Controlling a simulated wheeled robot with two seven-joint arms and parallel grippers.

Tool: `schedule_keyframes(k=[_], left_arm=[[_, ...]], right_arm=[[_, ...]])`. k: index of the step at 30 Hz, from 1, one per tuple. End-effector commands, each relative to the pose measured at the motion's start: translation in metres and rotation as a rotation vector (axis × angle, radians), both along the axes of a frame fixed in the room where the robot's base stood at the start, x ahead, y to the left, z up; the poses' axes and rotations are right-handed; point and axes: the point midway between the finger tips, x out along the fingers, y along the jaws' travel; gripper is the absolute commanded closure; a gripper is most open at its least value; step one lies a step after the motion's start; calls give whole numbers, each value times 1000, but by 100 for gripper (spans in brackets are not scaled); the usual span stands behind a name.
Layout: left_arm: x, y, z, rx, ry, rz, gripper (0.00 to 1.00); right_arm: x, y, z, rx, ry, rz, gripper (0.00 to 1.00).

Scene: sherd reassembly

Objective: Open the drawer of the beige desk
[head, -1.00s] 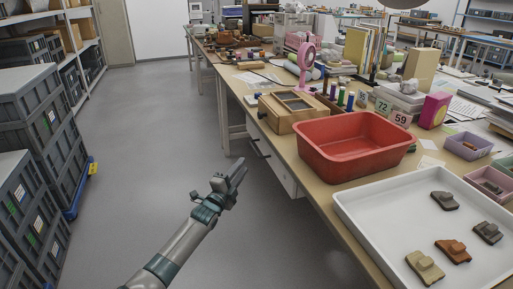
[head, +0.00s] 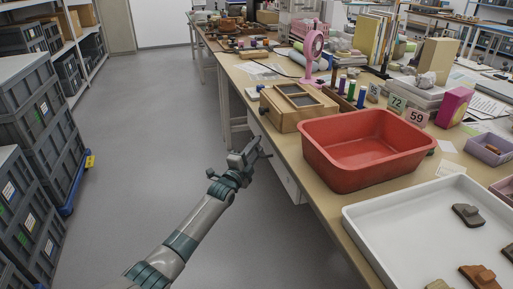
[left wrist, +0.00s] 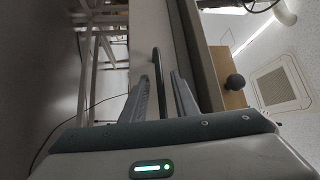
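The beige desk (head: 322,206) runs along the right of the head view. Under its top is a pale drawer (head: 284,178), whose front looks flush with the desk. My left gripper (head: 261,150) is at the drawer front and hides the handle there. In the left wrist view the dark bar handle (left wrist: 157,72) lies between the two parted fingers of my left gripper (left wrist: 162,90). The fingers stand on either side of the bar with gaps showing. The pale drawer front (left wrist: 141,35) is beyond them. My right gripper is out of view.
On the desk stand a wooden box (head: 284,120) with a dark knob, a red tub (head: 345,183) and a white tray (head: 365,222) with sherds. Grey crates (head: 45,135) are stacked at the left. The floor between is clear.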

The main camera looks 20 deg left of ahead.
Motion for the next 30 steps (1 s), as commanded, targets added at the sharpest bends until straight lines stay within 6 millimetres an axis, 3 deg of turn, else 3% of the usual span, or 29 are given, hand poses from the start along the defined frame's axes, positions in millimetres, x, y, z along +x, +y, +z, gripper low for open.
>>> schedule_keyframes(k=[4, 8, 30], left_arm=[[0, 0, 0, 0, 0, 0, 73], [0, 0, 0, 0, 0, 0, 100], [0, 0, 0, 0, 0, 0, 100]], right_arm=[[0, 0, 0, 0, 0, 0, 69], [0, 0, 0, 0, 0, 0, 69], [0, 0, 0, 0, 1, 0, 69]])
